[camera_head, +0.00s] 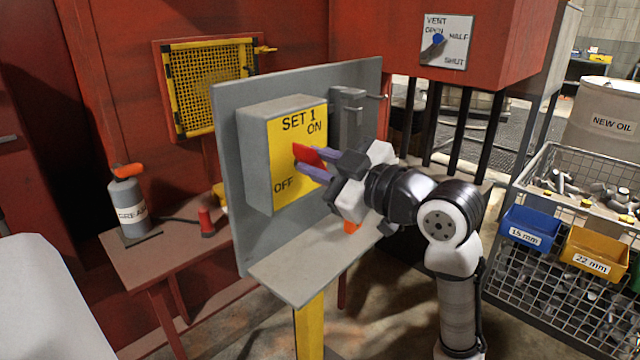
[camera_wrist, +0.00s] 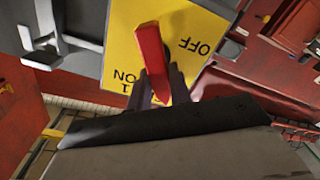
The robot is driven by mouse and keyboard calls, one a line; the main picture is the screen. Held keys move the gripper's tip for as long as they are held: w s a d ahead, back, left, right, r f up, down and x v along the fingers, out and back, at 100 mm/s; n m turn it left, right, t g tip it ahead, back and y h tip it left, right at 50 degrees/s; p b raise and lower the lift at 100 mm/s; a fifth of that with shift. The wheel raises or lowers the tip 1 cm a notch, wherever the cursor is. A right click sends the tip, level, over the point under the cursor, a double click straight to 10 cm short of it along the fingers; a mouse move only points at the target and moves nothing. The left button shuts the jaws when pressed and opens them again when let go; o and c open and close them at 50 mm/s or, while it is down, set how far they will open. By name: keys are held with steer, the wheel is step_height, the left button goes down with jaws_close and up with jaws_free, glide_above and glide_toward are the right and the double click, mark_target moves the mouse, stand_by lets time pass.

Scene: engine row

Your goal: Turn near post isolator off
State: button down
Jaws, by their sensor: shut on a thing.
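The near post isolator is a grey box with a yellow face (camera_head: 284,160) marked SET 1, ON at upper right and OFF at lower left. It is fixed to a grey panel on a yellow post. Its red handle (camera_head: 305,153) stands out from the face, between the two marks. My gripper (camera_head: 316,163) reaches it from the right, its purple fingers shut on the handle. In the wrist view the red handle (camera_wrist: 152,55) lies between the fingers, and the yellow face (camera_wrist: 180,35) appears upside down. The fingers partly hide the handle's pivot.
The grey panel (camera_head: 232,130) surrounds the box, with a shelf (camera_head: 305,275) below. A grey latch-like fitting (camera_head: 348,105) sits right of the box. A red cabinet with a vent dial (camera_head: 437,42) is above right. A wire bin with blue (camera_head: 530,228) and orange trays stands right.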

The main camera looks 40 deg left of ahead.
steer(key=n+b, duration=0.3)
steer(key=f+n+b, duration=0.1)
steer(key=n+b, duration=0.2)
steer(key=n, duration=0.1)
steer(key=n+b, duration=0.3)
steer(key=n, duration=0.1)
steer(key=shift+s+f, duration=0.15)
steer(key=shift+s, duration=0.15)
steer(key=shift+n, duration=0.3)
steer(key=c, duration=1.3)
jaws_free()
steer(key=d+b, duration=0.2)
steer(key=d, duration=1.2)
steer(key=shift+s, duration=0.1)
steer(key=shift+a, duration=0.1)
